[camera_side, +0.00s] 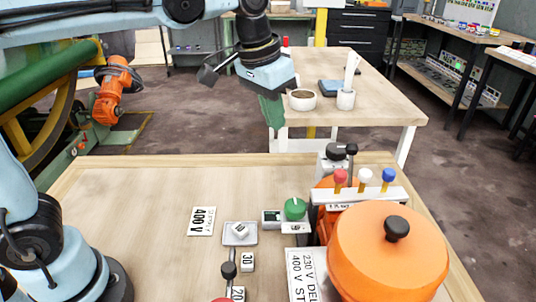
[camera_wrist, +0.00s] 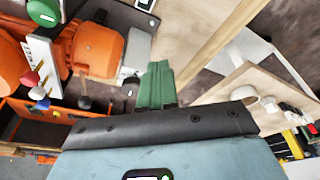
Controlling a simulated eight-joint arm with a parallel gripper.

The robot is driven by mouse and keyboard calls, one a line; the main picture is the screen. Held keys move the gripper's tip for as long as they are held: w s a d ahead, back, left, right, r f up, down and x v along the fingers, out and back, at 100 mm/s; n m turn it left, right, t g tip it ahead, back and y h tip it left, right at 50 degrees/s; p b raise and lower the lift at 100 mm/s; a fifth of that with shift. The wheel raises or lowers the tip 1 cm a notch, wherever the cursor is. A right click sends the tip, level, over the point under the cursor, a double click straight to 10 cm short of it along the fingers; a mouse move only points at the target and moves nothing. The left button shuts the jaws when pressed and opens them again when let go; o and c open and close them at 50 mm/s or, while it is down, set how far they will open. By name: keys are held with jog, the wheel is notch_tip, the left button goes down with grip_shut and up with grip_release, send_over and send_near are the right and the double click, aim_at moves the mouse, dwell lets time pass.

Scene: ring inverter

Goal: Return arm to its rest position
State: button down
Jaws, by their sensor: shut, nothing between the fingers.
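My gripper (camera_side: 270,111) hangs above the far edge of the wooden work table (camera_side: 130,190) in the side view, with its green fingers pointing down. The fingers are together and hold nothing. In the wrist view the green fingers (camera_wrist: 156,85) also show closed, past the black gripper body. The gripper is clear of the table and touches nothing that I can see. An orange motor-like unit (camera_side: 388,262) with a black knob stands at the right of the table. It shows in the wrist view too (camera_wrist: 95,48).
Red, white and blue knobs (camera_side: 365,176) stand on a white block behind the orange unit. A second table (camera_side: 390,104) behind holds a bowl (camera_side: 302,100) and a white holder (camera_side: 346,98).

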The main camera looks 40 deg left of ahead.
jog(key=s+a+f+n+t, duration=0.1)
jog(key=s+a+f+t, duration=0.3)
jog(key=s+a+f, duration=0.4)
jog(key=shift+s+a+f+n+y, duration=0.3)
jog(key=shift+s+a+f+n, duration=0.1)
jog(key=shift+s+f, duration=0.55)
jog(key=shift+r, duration=0.15)
